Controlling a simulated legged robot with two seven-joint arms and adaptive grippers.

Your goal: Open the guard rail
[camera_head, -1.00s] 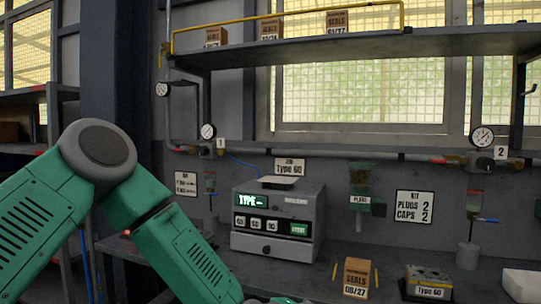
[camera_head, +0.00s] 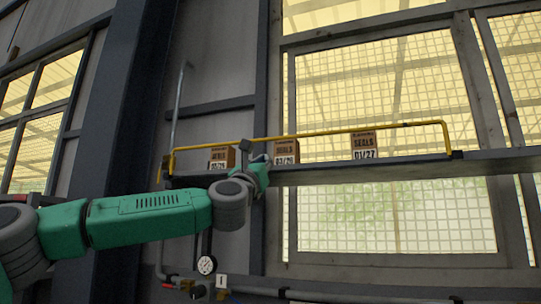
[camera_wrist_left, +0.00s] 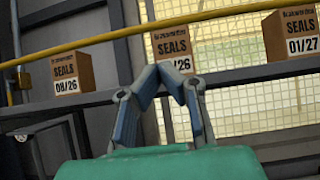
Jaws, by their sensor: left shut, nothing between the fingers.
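The yellow guard rail (camera_head: 330,134) runs along the front of the high shelf, crossing in front of the boxes, with a bent-down end at each side. It also crosses the upper part of the left wrist view (camera_wrist_left: 100,40). My left gripper (camera_head: 258,160) is raised to the shelf edge, between the left and middle boxes in the head view. In the left wrist view its fingertips (camera_wrist_left: 160,70) are together and empty, just below the rail and overlapping the middle box. Contact with the rail cannot be told. My right gripper is not in view.
Three brown SEALS boxes stand on the shelf (camera_head: 400,165) behind the rail: left (camera_head: 219,160), middle (camera_head: 286,150) and right (camera_head: 363,145). A window with wire mesh (camera_head: 400,85) is behind. A pressure gauge (camera_head: 206,265) and pipes are below the shelf.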

